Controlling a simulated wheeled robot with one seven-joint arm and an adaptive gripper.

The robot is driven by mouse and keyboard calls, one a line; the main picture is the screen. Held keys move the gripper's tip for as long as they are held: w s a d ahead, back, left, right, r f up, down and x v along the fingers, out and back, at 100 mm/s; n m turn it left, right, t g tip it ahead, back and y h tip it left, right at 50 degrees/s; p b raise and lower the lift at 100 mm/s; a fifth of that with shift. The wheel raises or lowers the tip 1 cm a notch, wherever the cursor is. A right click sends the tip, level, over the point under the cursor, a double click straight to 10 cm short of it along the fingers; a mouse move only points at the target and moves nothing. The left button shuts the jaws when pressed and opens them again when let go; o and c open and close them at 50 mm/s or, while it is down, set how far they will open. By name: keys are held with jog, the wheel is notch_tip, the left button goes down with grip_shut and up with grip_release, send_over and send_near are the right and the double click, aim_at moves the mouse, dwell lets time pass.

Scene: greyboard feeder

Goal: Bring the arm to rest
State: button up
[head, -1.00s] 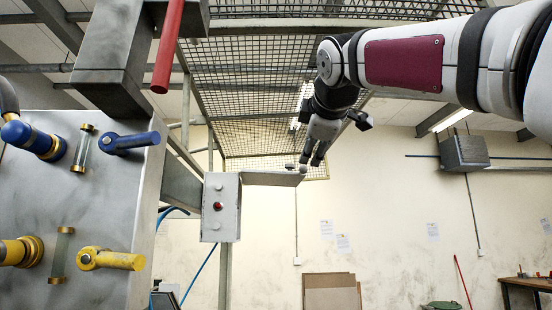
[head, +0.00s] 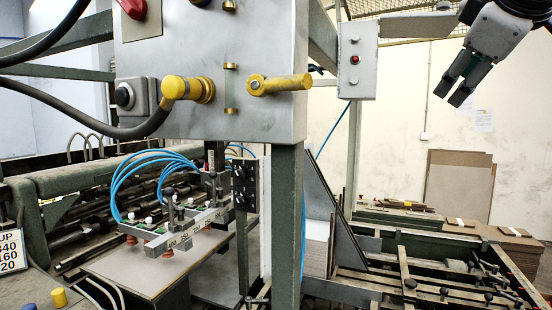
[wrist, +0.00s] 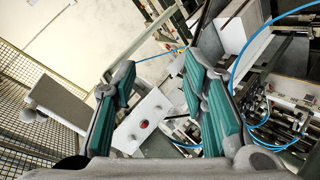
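My gripper (head: 452,97) hangs at the upper right of the head view, fingers pointing down and to the left. In the wrist view its two green-padded fingers (wrist: 165,105) stand apart with nothing between the pads. The gripper is open and empty. A grey control box (head: 357,58) with a red button is to the left of it in the head view. The box (wrist: 146,118) also shows beyond the fingers in the wrist view. No contact between gripper and box shows.
A grey panel (head: 240,110) with a yellow lever (head: 280,84) stands at the left centre. Below are suction cups with blue hoses (head: 135,180) over a greyboard sheet (head: 150,262). A green frame post (head: 288,220) stands mid-view. A wire mesh guard (wrist: 30,75) is at the wrist view's left.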

jog(key=s+a+f+m+g+y, duration=0.1)
jog(key=s+f, duration=0.4)
jog(key=f, duration=0.6)
jog(key=s+a+f+m+g+b, duration=0.1)
jog(key=s+a+f+m+g, duration=0.2)
jog(key=f, duration=0.8)
jog(key=s+a+f+m+g+y, duration=0.1)
jog(key=s+a+f, duration=0.5)
jog(key=f, duration=0.6)
jog(key=s+m+g, duration=0.1)
jog(key=m, duration=0.1)
jog(key=shift+s+m+y+b, duration=0.2)
jog(key=shift+m+y+b, duration=0.1)
jog(key=shift+b, duration=0.05)
jog(key=shift+a, duration=0.1)
